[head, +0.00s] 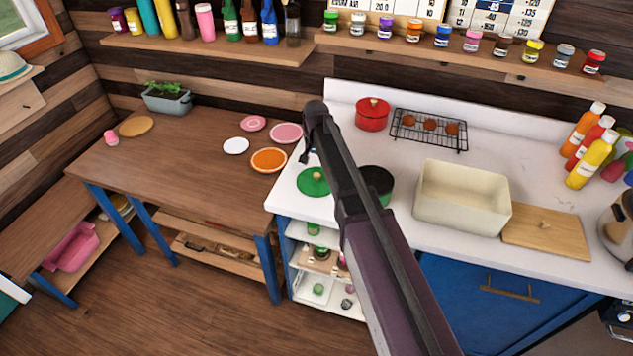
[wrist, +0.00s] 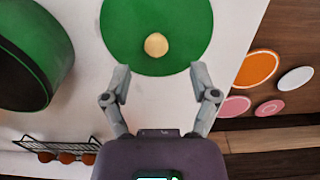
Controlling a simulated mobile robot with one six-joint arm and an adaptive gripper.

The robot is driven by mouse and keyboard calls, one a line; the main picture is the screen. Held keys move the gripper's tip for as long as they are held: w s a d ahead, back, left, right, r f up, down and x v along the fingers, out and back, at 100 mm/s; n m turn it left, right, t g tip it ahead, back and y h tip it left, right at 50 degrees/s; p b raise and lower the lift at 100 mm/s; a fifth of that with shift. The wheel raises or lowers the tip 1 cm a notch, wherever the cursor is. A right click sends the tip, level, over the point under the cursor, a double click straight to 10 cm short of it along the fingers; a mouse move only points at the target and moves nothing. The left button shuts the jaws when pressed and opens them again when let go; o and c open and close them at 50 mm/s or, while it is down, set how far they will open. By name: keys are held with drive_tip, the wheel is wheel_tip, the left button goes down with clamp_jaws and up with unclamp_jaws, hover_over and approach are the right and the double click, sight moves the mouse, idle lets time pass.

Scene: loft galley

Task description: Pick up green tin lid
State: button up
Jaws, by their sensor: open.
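The green tin lid (head: 313,182) lies flat on the white counter, near its left end, with a pale round knob on top. In the wrist view the green lid (wrist: 180,22) is at the top centre, its knob (wrist: 156,45) just beyond and between my fingertips. My gripper (wrist: 160,77) is open and empty, apart from the lid. In the head view my arm hides most of my gripper. A green pot with a dark inside (head: 376,184) stands right of the lid, partly behind my arm; the pot also shows in the wrist view (wrist: 35,55).
A red pot (head: 372,114) and a wire rack (head: 428,131) stand behind on the counter. A cream bin (head: 462,197) and a cutting board (head: 546,231) are to the right. Plates, one an orange plate (head: 269,160), lie on the wooden table (head: 190,170) at left.

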sight(317, 174)
drive_tip(key=shift+s+d+f+b, duration=0.1)
drive_tip(key=shift+d+f+b, duration=0.05)
drive_tip(key=shift+f+b, duration=2.4)
clamp_jaws()
